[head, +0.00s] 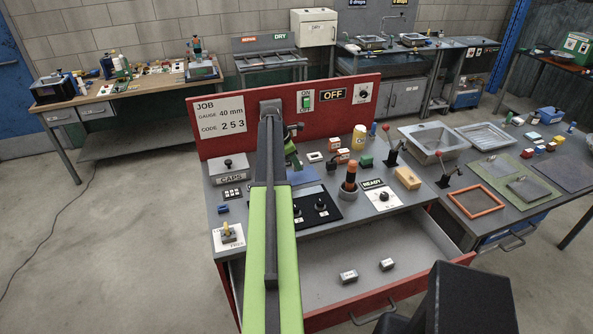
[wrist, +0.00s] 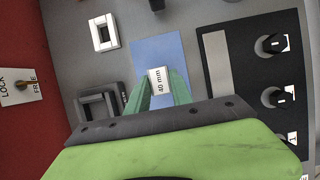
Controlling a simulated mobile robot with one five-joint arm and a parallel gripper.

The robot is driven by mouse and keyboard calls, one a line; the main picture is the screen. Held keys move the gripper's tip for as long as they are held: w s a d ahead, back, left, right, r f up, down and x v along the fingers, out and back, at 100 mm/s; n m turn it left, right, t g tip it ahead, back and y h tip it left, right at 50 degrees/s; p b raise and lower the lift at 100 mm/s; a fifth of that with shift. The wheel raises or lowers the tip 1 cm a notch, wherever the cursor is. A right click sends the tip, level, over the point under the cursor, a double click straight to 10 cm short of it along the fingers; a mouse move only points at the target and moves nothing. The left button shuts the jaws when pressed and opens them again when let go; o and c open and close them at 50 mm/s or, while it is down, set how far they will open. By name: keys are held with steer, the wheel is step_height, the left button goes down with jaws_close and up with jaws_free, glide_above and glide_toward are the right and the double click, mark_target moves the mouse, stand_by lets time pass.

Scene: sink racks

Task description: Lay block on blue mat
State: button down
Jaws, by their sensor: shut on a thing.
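A small white block (wrist: 159,84) marked "40 mm" sits between the fingertips of my gripper (wrist: 160,79) in the wrist view. The green fingers are shut on its two sides. The blue mat (wrist: 152,53) lies behind and around the block in this view; I cannot tell whether the block touches it. In the head view my gripper (head: 295,161) is over the bench beside the arm's end, and the blue mat (head: 304,178) shows just below it, partly hidden by the arm. The block is not clear in the head view.
A black panel with knobs (head: 318,207) adjoins the mat. A grey square socket (wrist: 98,107) and a white square frame (wrist: 103,32) lie left of it in the wrist view. An open drawer (head: 325,290) below the bench holds two small blocks (head: 348,276). A red back panel (head: 230,146) stands behind.

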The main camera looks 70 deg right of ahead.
step_height(320, 180, down, 4)
steer(key=b, duration=0.2)
steer(key=shift+r+b, duration=0.1)
steer(key=shift+b, duration=0.3)
steer(key=shift+r, duration=0.2)
steer(key=shift+f, duration=0.1)
steer(key=c, duration=1.1)
jaws_free()
steer(key=shift+r+p, duration=0.4)
steer(key=shift+p, duration=0.05)
steer(key=p+v, duration=1)
steer(key=v, duration=0.1)
steer(key=shift+w+a+r, duration=0.1)
steer(key=shift+w+r, duration=0.05)
